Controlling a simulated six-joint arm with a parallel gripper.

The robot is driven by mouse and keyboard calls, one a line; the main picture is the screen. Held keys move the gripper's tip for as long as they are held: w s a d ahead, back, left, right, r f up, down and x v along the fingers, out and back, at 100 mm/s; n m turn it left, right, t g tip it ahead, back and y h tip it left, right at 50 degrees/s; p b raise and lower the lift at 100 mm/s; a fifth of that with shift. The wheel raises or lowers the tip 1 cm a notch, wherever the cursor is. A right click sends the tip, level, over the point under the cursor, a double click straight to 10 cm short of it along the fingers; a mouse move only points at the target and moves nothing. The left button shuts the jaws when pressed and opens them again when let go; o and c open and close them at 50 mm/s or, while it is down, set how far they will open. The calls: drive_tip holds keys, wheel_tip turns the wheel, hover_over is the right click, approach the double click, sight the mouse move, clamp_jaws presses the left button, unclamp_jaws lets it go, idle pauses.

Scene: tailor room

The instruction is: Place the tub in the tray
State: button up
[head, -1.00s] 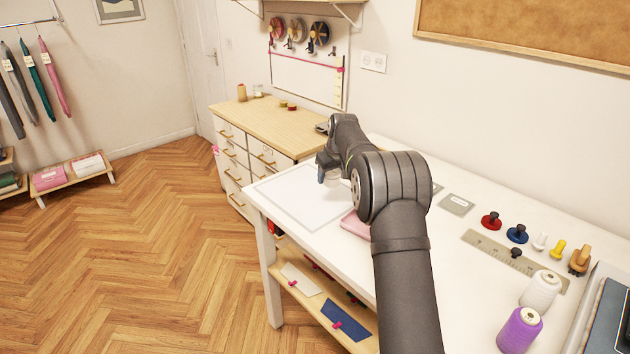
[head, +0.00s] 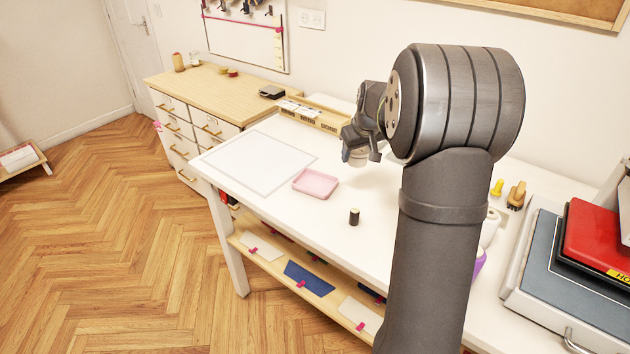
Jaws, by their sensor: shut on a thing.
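The pink tray (head: 316,185) lies empty on the white table, just right of the pale outlined mat. My gripper (head: 362,153) is beyond the tray and to its right, pointing down over the table. It is shut on a small pale tub (head: 354,158), of which only a part shows between the fingers. The tub looks to be above the tabletop, apart from the tray; its exact height is hard to tell. My own arm hides part of the table to the right.
A dark thread spool (head: 354,216) stands near the front edge, right of the tray. The pale mat (head: 255,162) is bare. A wooden organiser (head: 310,115) stands at the back. A grey press with a red top (head: 600,235) fills the right end.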

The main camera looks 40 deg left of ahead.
drive_tip(key=shift+s+d+f, duration=0.1)
drive_tip(key=shift+s+d, duration=0.15)
drive_tip(key=shift+d, duration=0.75)
drive_tip(key=s+a+f, duration=0.1)
drive_tip(key=a+f, duration=0.1)
drive_tip(key=a, duration=0.1)
drive_tip(key=a+f, duration=0.2)
drive_tip(key=a, duration=0.2)
drive_tip(key=s+a+f, duration=0.1)
drive_tip(key=a+f, duration=0.1)
drive_tip(key=a, duration=0.2)
drive_tip(key=shift+s+f, duration=0.3)
drive_tip(key=shift+f, duration=0.1)
hover_over(322, 186)
drive_tip(key=s+d, duration=0.1)
drive_tip(key=shift+d+f, duration=0.15)
drive_tip(key=shift+f, duration=1.9)
drive_tip(key=shift+f, duration=0.55)
drive_tip(key=o, duration=1)
